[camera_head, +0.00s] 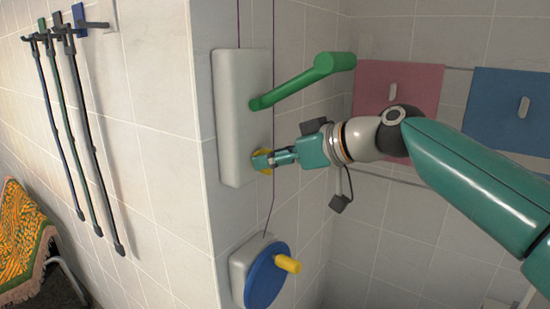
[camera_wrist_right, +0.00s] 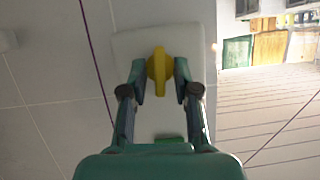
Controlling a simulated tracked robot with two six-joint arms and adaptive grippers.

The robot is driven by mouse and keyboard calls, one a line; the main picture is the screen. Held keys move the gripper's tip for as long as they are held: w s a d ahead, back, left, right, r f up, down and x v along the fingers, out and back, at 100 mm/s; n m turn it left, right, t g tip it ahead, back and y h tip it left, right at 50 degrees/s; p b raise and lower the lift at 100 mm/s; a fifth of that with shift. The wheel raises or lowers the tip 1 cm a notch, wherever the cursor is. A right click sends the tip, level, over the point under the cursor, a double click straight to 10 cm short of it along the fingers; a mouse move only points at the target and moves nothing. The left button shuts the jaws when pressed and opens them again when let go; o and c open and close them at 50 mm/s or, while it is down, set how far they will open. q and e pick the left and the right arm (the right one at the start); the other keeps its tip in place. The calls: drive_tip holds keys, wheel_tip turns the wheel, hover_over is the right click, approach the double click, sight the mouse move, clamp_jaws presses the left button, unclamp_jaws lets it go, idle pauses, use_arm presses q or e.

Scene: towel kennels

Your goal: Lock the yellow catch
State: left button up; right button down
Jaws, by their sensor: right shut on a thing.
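The yellow catch (camera_head: 262,168) sits low on a white wall plate (camera_head: 230,120), below a green lever handle (camera_head: 300,82). My right gripper (camera_head: 268,161) comes in from the right and is shut on the catch. In the right wrist view the yellow catch (camera_wrist_right: 158,68) stands between the two fingers of my right gripper (camera_wrist_right: 159,80), with its ridge pointing along the fingers. Part of the catch is hidden behind the fingers in the head view. My left gripper is in neither view.
Below the plate is a blue wheel (camera_head: 267,276) with a yellow knob (camera_head: 287,264). A patterned towel (camera_head: 22,240) lies over a chair. Pink (camera_head: 425,80) and blue (camera_head: 500,110) panels are at right.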

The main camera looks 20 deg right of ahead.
drive_tip(key=shift+w+d+f+m+g+y+b, duration=0.15)
drive_tip(key=shift+m+g+y+b, duration=0.15)
drive_tip(key=shift+m+y, duration=1.35)
drive_tip(key=shift+d+f+m+g+y+b, duration=0.2)
drive_tip(key=shift+m+y, duration=0.4)
drive_tip(key=shift+m, duration=2)
drive_tip(key=shift+w+d+f+m+g+y+b, duration=0.1)
drive_tip(key=shift+m+g+y+b, duration=0.2)
drive_tip(key=shift+m+y, duration=1.35)
drive_tip(key=shift+m+h, duration=0.4)
drive_tip(key=shift+m, duration=0.3)
drive_tip(key=shift+a, duration=0.1)
drive_tip(key=c, duration=1.3)
unclamp_jaws()
drive_tip(key=shift+f, duration=0.1)
drive_tip(key=shift+o, duration=0.3)
drive_tip(key=shift+w+a, duration=0.1)
